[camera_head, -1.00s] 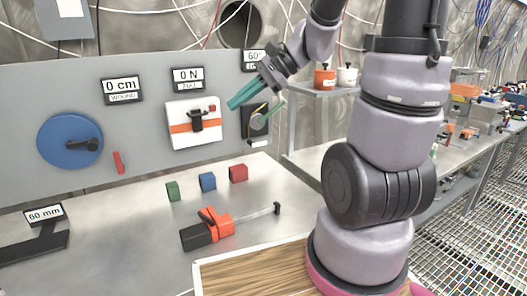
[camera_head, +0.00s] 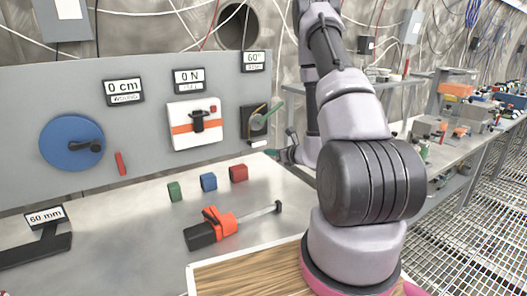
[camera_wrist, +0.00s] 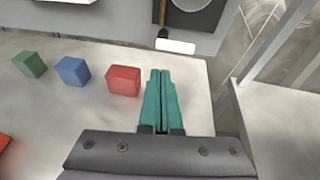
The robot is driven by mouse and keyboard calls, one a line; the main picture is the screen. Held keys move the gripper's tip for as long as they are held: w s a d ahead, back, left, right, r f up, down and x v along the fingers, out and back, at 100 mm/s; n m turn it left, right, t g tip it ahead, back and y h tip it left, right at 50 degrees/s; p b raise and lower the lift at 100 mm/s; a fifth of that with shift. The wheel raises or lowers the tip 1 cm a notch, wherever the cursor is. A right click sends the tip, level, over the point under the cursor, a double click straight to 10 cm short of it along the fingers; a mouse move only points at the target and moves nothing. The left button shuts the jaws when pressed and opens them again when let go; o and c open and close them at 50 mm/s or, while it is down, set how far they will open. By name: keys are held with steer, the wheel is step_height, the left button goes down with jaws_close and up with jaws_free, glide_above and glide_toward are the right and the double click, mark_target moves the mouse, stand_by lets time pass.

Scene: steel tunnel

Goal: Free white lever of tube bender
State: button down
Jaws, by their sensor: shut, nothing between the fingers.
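The tube bender (camera_head: 250,122) is a dark plate with a round grey disc and a green handle, at the right end of the grey panel under a 60° sign. Its white lever (camera_head: 260,143) is a short white bar at the plate's lower edge; it also shows in the wrist view (camera_wrist: 176,46).
Green (camera_head: 175,191), blue (camera_head: 208,182) and red (camera_head: 238,173) cubes lie on the steel table (camera_head: 130,225), left of my fingers. An orange-black clamp (camera_head: 215,227) lies in front. The panel also holds a blue wheel (camera_head: 70,143) and a white box (camera_head: 193,108). A lower shelf is at right.

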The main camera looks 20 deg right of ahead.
steer(key=shift+m+h, duration=0.7)
steer(key=shift+h, duration=0.2)
steer(key=d+f, duration=0.2)
steer(key=f, duration=0.1)
steer(key=shift+s+d+f, duration=0.25)
steer(key=shift+s+d, duration=0.15)
steer(key=x, duration=0.9)
steer(key=shift+w+a, duration=0.1)
steer(key=shift+w, duration=0.2)
steer(key=shift+w+r, duration=0.2)
steer(key=shift+r, duration=1.7)
